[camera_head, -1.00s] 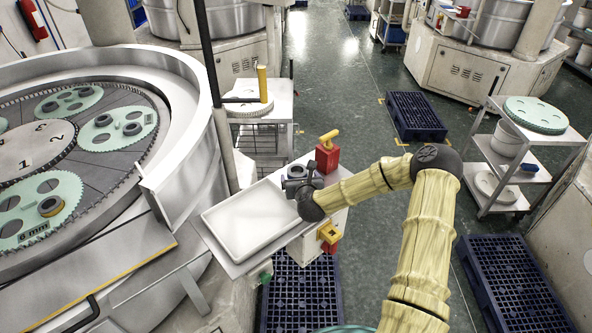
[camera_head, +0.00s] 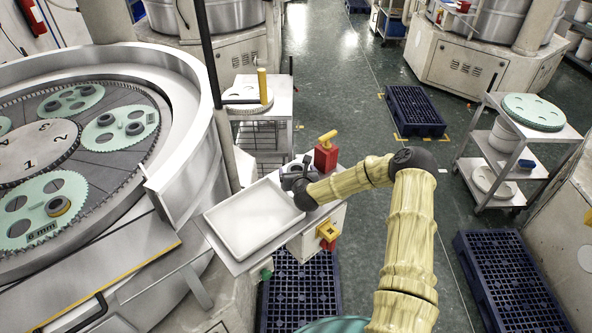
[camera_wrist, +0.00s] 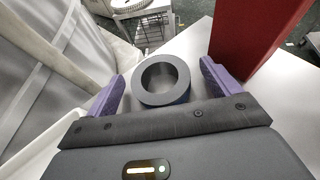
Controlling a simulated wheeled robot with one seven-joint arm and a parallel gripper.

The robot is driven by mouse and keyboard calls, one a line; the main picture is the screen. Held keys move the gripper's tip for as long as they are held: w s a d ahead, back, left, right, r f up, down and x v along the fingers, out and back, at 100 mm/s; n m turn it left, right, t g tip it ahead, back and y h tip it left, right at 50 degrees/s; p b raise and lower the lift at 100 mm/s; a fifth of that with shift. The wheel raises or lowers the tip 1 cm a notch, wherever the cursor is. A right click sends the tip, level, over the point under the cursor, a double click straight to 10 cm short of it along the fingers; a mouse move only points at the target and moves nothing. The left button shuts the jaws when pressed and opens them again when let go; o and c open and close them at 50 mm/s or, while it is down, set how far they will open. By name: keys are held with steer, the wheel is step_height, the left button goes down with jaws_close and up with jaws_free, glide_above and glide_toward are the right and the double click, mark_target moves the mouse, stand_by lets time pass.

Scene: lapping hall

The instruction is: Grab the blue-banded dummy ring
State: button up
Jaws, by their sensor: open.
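A dark grey ring (camera_wrist: 161,80) with a wide round hole stands on a pale surface in the wrist view. A bluish strip shows low on its outer side, mostly in shadow, so I cannot be sure of its band. My gripper (camera_wrist: 161,72) is open, with one purple finger on the left of the ring and one on its right; gaps show on both sides. In the head view my gripper (camera_head: 296,172) is at the stand's top, beside the white tray (camera_head: 254,219); the ring cannot be clearly told from it there.
A red block with a yellow handle (camera_head: 326,157) stands close behind my gripper; its red side (camera_wrist: 252,35) rises by the right finger. The lapping machine (camera_head: 160,85) on the left carries toothed discs with rings, one yellow-banded (camera_head: 58,206). A yellow-and-red fixture (camera_head: 327,232) is at the stand's front.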

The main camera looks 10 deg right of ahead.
stand_by(0.4)
steer(key=shift+r, duration=0.1)
steer(key=c, duration=1.4)
step_height(320, 180, up, 10)
steer(key=b, duration=0.4)
